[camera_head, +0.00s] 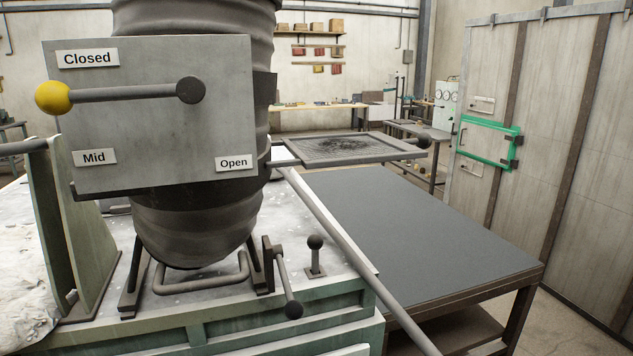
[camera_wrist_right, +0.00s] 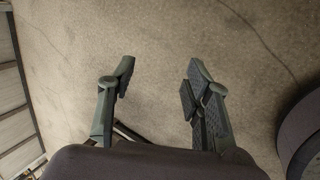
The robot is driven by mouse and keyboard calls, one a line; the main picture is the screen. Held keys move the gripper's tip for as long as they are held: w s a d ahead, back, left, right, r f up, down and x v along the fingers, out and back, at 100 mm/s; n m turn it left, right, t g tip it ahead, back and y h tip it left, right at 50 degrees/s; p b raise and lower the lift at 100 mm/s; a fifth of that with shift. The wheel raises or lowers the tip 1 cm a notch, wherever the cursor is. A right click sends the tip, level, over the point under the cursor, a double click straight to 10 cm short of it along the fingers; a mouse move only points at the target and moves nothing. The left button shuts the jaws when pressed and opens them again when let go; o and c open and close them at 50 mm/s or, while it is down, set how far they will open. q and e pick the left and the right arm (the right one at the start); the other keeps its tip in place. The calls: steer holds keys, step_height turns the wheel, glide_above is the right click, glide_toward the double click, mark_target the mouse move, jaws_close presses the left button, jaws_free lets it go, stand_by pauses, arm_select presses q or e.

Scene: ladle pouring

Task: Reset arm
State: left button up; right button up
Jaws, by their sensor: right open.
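My right gripper (camera_wrist_right: 160,88) is open and empty in the right wrist view, with its fingers apart over bare floor. Neither gripper shows in the head view. The ladle (camera_head: 195,230) is a dark, ribbed vessel on a stand at the left of the head view. A grey panel (camera_head: 160,135) on its front is labelled Closed, Mid and Open. Its lever with a yellow ball (camera_head: 54,98) points left, just below the Closed label.
A pale green bench (camera_head: 225,335) carries the ladle, a small upright lever (camera_head: 315,255) and a tilted lever (camera_head: 288,288). A dark table (camera_head: 410,225) with a bare top stands to the right. A square tray (camera_head: 350,148) extends behind the ladle. A wall with a green frame (camera_head: 488,143) closes the right side.

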steer(key=s+a+f+m+y, duration=0.1)
steer(key=a+f, duration=0.3)
steer(key=a, duration=1.4)
steer(key=s+a+f+m+y, duration=0.1)
steer(key=a+f+y, duration=0.3)
steer(key=a, duration=1.5)
steer(key=shift+s+f, duration=0.35)
steer(key=shift+f, duration=0.2)
